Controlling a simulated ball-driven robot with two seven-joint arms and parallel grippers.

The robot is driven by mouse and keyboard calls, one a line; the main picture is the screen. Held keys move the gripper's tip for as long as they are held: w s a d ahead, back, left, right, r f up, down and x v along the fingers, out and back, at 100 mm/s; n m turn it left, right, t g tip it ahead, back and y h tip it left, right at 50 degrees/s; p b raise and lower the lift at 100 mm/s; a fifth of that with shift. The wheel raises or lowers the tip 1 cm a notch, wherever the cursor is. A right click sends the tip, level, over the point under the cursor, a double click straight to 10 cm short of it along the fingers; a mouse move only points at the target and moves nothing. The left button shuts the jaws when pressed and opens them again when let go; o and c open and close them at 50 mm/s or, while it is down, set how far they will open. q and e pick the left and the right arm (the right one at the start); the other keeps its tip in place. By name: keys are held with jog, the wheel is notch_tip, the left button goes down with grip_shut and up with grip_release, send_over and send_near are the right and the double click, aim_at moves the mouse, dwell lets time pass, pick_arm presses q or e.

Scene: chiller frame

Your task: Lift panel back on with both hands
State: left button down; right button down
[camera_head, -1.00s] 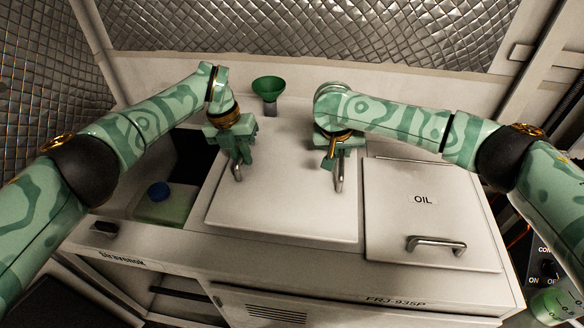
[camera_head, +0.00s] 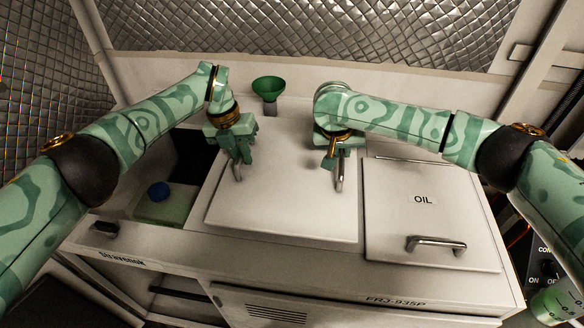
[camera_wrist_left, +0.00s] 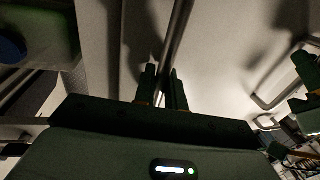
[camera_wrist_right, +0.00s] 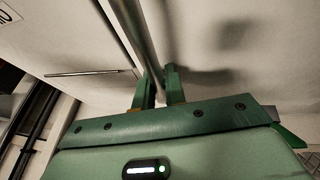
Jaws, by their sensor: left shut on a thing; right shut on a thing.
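The white panel (camera_head: 285,205) lies in the middle of the chiller top in the head view, with two metal handles. My left gripper (camera_head: 238,162) is shut on the panel's left handle (camera_head: 237,173); in the left wrist view the fingers (camera_wrist_left: 161,88) close around the bar (camera_wrist_left: 176,35). My right gripper (camera_head: 335,158) is shut on the right handle (camera_head: 339,180); in the right wrist view the fingers (camera_wrist_right: 158,88) close around its bar (camera_wrist_right: 126,35). The panel's right edge lies close beside the OIL lid. Whether the panel is seated or slightly raised, I cannot tell.
An OIL lid (camera_head: 425,205) with a handle lies at the right. At the left, a dark opening (camera_head: 192,152) shows, with a blue-capped container (camera_head: 165,203) in it. A green funnel (camera_head: 269,88) stands behind the panel. A quilted wall closes the back.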

pick_arm(q)
jog(key=shift+r, duration=0.15)
pick_arm(e)
jog(key=shift+r, duration=0.2)
